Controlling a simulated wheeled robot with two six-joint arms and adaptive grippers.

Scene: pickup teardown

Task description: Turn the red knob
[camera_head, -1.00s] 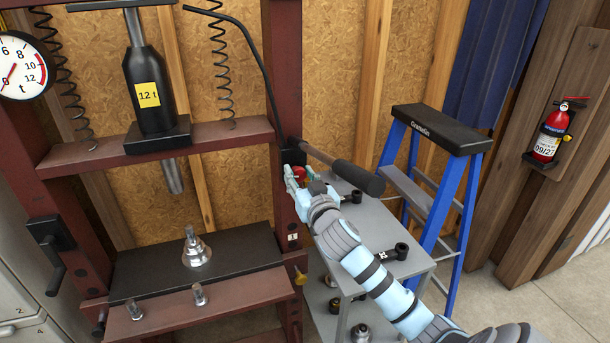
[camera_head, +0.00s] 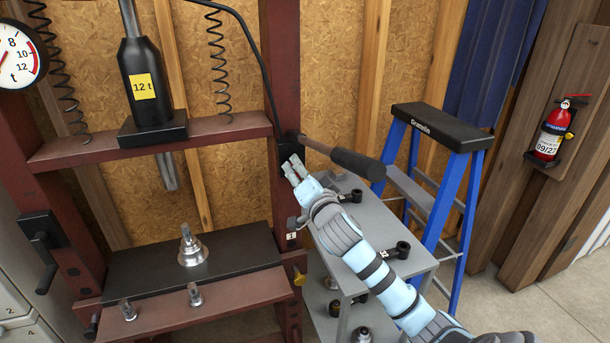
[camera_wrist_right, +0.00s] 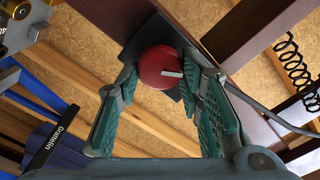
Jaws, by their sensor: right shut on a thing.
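The red knob (camera_wrist_right: 157,66) is round, with a white pointer mark that points to the right in the right wrist view. It is mounted on a dark plate on the press's red-brown upright. My right gripper (camera_head: 294,170) reaches the upright from the right in the head view and hides the knob there. In the right wrist view its green-padded fingers stand on both sides of the knob, shut on it. My left gripper is not in view.
A black-gripped lever (camera_head: 352,162) sticks out just above my right gripper. A grey cart (camera_head: 378,236) with parts stands below my right arm. A blue stepladder (camera_head: 450,190) stands right of it. The press bed (camera_head: 240,254) holds a metal stepped piece (camera_head: 191,248).

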